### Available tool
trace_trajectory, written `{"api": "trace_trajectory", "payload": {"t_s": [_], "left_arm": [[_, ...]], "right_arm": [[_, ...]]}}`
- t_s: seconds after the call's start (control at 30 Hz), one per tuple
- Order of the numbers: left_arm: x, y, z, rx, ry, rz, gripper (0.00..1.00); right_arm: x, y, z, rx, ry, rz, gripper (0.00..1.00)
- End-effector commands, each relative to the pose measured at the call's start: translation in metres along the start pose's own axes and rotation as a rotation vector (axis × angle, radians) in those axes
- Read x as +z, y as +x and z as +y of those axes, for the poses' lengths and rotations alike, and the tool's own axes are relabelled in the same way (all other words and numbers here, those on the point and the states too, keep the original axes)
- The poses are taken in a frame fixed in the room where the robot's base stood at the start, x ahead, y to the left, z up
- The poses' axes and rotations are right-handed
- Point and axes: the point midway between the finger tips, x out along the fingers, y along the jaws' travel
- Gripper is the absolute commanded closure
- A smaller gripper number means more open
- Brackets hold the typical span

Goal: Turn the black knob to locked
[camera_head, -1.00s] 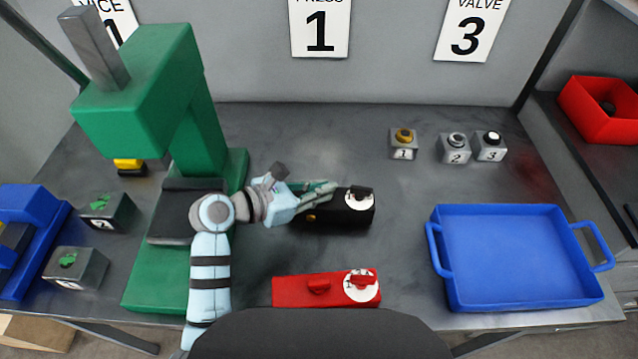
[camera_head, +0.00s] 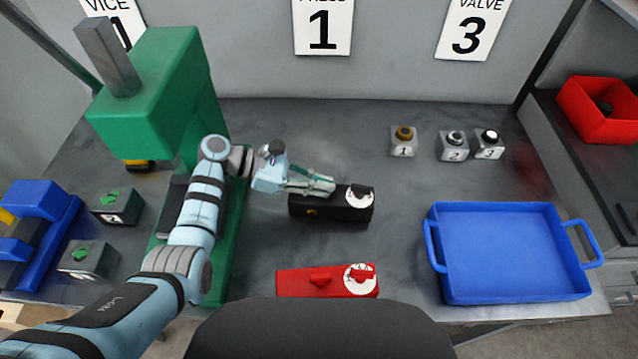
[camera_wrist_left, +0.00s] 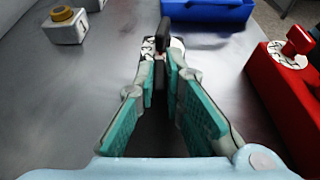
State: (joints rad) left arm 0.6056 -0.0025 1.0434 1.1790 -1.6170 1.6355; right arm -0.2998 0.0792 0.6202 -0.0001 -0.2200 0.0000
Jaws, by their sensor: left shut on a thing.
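The black box (camera_head: 335,207) lies mid-bench. Its right end has a white dial with the black knob (camera_head: 360,190) on it, a flat upright bar. The knob also stands beyond my fingertips in the left wrist view (camera_wrist_left: 164,34). My left gripper (camera_head: 328,186) comes in from the left, low over the middle of the box. Its fingers are shut on a part of the box that they hide; in the head view the tips end short of the knob. It also shows in the left wrist view (camera_wrist_left: 163,72). The dial's marks are too small to read. My right gripper is out of view.
A red box (camera_head: 300,284) with a similar dial lies in front. A blue tray (camera_head: 510,250) stands right, with several small button blocks (camera_head: 453,148) behind it. A green press (camera_head: 150,110) stands left, close to my arm. Bench between black box and tray is clear.

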Motion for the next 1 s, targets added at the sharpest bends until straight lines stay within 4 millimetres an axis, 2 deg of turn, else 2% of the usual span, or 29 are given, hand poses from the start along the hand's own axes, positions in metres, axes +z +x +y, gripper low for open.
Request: {"api": "trace_trajectory", "payload": {"t_s": [0.47, 0.5, 0.6, 1.0], "left_arm": [[0.0000, 0.0005, -0.0004, -0.019, 0.006, 0.000, 1.00], [-0.0001, 0.0005, -0.0004, -0.019, 0.006, 0.000, 0.85], [-0.0001, 0.0004, -0.0004, -0.018, 0.006, 0.001, 0.70], [-0.0003, 0.0001, -0.0001, -0.017, 0.006, 0.001, 0.70]], "right_arm": [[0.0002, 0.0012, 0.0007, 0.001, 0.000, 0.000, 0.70], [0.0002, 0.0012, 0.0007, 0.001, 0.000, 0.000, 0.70], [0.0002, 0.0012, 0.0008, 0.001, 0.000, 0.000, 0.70], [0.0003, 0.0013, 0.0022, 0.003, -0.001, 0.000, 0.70]]}}
